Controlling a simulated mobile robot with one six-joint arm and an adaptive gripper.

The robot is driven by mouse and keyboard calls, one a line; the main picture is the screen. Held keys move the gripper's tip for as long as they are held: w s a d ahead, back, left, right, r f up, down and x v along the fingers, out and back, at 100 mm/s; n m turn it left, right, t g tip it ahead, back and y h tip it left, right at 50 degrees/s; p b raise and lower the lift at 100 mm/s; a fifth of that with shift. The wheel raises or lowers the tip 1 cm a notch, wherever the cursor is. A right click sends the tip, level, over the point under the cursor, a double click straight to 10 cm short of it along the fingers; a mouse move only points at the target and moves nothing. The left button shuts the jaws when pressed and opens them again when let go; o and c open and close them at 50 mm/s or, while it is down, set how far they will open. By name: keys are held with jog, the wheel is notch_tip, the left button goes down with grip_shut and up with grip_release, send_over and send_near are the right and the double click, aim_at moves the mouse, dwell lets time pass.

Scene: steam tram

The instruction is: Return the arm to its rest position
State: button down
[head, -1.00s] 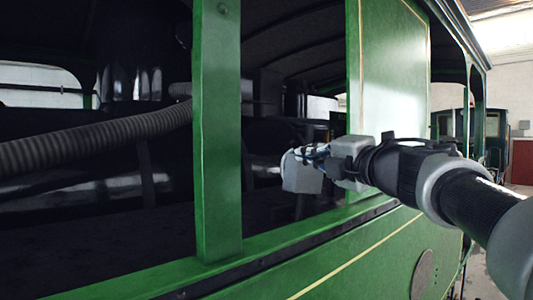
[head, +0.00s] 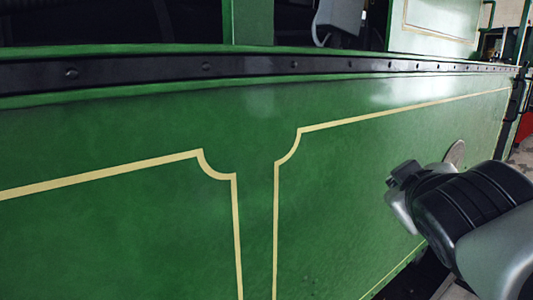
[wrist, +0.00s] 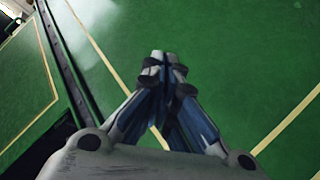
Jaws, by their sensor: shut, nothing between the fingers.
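My gripper (wrist: 165,62) shows in the wrist view, with its two fingers shut together and nothing between them. Beyond the fingertips is the green side panel (wrist: 235,50) of the tram, with cream lining. I cannot tell the gap between fingertips and panel. In the head view, a grey and black part of my arm (head: 460,215) is at the lower right, in front of the green panel (head: 130,130). The fingers cannot be made out in the head view. A grey part with a pale cable shows at the top edge; I cannot tell what it is.
A black riveted rail (head: 205,67) runs along the panel's top edge, and it also crosses the left of the wrist view (wrist: 58,50). A green post (head: 248,22) rises above it beside dark openings. At the far right is a pale floor.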

jog(key=s+a+f+m+g+y+b, duration=0.1)
jog(key=s+a+f+g+b, duration=0.2)
jog(key=s+f, duration=0.3)
jog(key=s+a+f+m+g+y+b, duration=0.1)
jog(key=s+f, duration=0.6)
jog(key=f, duration=1)
jog(key=s+a+f+m+g+y+b, duration=0.2)
jog(key=s+a+f+g+b, duration=0.2)
jog(key=f, duration=0.7)
jog(key=s+a+b, duration=0.1)
jog(key=s+b, duration=0.1)
jog(key=s, duration=0.1)
jog(key=shift+s+a+f+m+g+b, duration=0.15)
jog(key=shift+s+a+m+g+b, duration=0.15)
jog(key=shift+m, duration=0.1)
